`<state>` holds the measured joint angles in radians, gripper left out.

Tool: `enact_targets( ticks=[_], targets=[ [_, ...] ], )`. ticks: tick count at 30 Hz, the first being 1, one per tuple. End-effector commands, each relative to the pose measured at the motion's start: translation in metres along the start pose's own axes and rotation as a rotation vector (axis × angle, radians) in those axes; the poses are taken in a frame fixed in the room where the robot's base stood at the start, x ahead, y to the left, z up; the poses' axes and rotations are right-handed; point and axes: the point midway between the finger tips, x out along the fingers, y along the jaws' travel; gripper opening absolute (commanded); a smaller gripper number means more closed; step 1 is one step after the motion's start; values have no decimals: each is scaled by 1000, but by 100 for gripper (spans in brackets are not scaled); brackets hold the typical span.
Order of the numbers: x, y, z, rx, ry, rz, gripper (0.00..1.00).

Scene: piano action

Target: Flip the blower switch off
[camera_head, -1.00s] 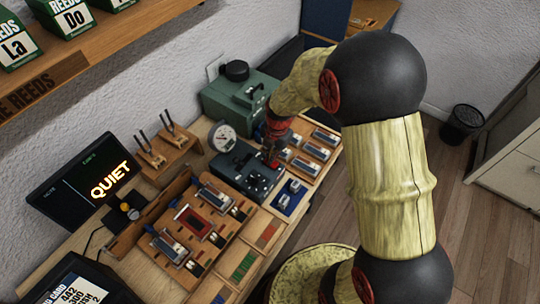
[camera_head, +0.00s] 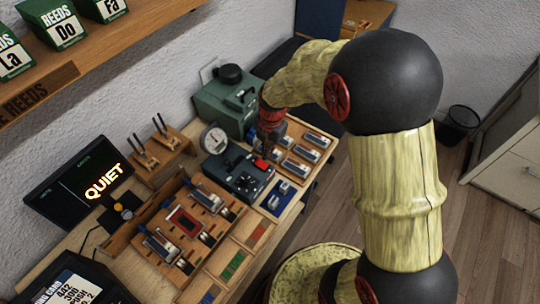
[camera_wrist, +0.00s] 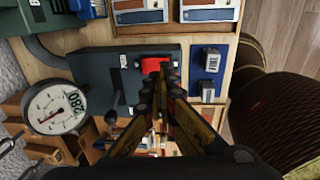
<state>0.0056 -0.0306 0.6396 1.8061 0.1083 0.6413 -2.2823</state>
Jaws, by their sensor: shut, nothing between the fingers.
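A dark teal control box (camera_head: 229,174) stands on the bench; it also shows in the wrist view (camera_wrist: 92,66). A red switch (camera_head: 261,163) sits near the box's right end, and in the wrist view it is a wide red piece (camera_wrist: 157,63) between small white labels. I take this for the blower switch; its on or off tilt cannot be read. My gripper (camera_head: 266,150) is shut and empty, fingers pointing down at the red switch. In the wrist view the fingertips (camera_wrist: 160,80) overlap the switch's near edge; whether they touch it is unclear.
A round dial gauge (camera_head: 213,138) stands left of the box, a green machine (camera_head: 222,103) behind it. A blue tray (camera_head: 277,201) with small blocks lies in front. Wooden trays with reeds fill the near bench. A screen (camera_head: 80,180) reads QUIET.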

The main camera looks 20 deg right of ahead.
Motion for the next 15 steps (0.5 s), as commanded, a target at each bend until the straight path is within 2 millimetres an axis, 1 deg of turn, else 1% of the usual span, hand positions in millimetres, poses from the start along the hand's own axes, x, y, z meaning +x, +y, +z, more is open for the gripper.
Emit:
enact_targets(
  ticks=[1,7,12,15],
  targets=[
    [-10,0,0,-1,-1,2,0],
    [-47,0,0,-2,-2,2,0],
    [-68,-1,-1,-2,0,0,0],
    [-74,-1,-1,-2,0,0,0]
  ],
)
